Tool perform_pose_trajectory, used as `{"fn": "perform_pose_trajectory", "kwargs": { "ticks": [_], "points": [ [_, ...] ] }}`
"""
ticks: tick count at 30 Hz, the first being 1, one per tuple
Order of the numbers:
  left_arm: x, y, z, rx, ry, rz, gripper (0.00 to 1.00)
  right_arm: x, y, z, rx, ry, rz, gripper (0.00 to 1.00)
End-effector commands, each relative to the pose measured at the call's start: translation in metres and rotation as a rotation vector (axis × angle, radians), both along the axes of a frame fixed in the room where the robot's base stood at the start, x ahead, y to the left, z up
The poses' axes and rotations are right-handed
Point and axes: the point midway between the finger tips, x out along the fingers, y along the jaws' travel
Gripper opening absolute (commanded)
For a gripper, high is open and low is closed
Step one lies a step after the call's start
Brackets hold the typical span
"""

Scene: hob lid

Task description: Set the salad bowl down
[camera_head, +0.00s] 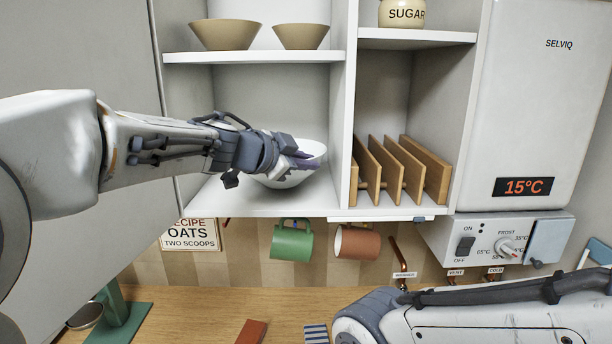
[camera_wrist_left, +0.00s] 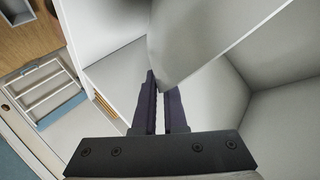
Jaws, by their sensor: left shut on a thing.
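The white salad bowl (camera_head: 292,180) is in the lower left compartment of the wall shelf, at or just above the shelf board (camera_head: 240,200); I cannot tell whether it touches. My left gripper (camera_head: 300,160) reaches in from the left and is shut on the bowl's rim. In the left wrist view the bowl (camera_wrist_left: 190,45) rises from between the two dark fingers (camera_wrist_left: 160,100). The gripper hides part of the bowl's near side. My right arm shows at the lower right of the head view, but its gripper is not in view.
Two tan bowls (camera_head: 225,35) stand on the shelf above. An upright divider and wooden boards (camera_head: 395,170) are to the right. A green mug (camera_head: 291,242) and a brown mug (camera_head: 357,242) hang below. A white heater (camera_head: 530,110) is at the far right.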

Motion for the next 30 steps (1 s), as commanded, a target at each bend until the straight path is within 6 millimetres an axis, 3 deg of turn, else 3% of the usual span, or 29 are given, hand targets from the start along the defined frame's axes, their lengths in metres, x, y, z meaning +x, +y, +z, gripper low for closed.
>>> {"fn": "perform_pose_trajectory", "kwargs": {
  "ticks": [3, 9, 12, 23, 30],
  "points": [
    [0.000, 0.001, -0.009, 0.000, -0.006, 0.003, 0.00, 0.000, 0.000, -0.007, 0.000, 0.000, -0.001, 0.37],
    [0.000, 0.002, -0.008, 0.000, -0.005, 0.004, 0.00, 0.000, 0.000, -0.006, 0.000, 0.000, -0.001, 0.37],
    [0.000, 0.002, -0.011, -0.001, 0.000, 0.004, 0.38, 0.000, 0.000, -0.006, 0.000, 0.000, -0.001, 0.37],
    [-0.001, 0.004, -0.009, -0.001, -0.001, 0.003, 0.38, 0.000, 0.000, -0.006, 0.000, 0.000, -0.001, 0.37],
    [-0.027, 0.025, 0.005, -0.001, -0.005, 0.007, 0.38, 0.000, 0.000, -0.004, 0.000, 0.000, -0.001, 0.37]
  ]
}}
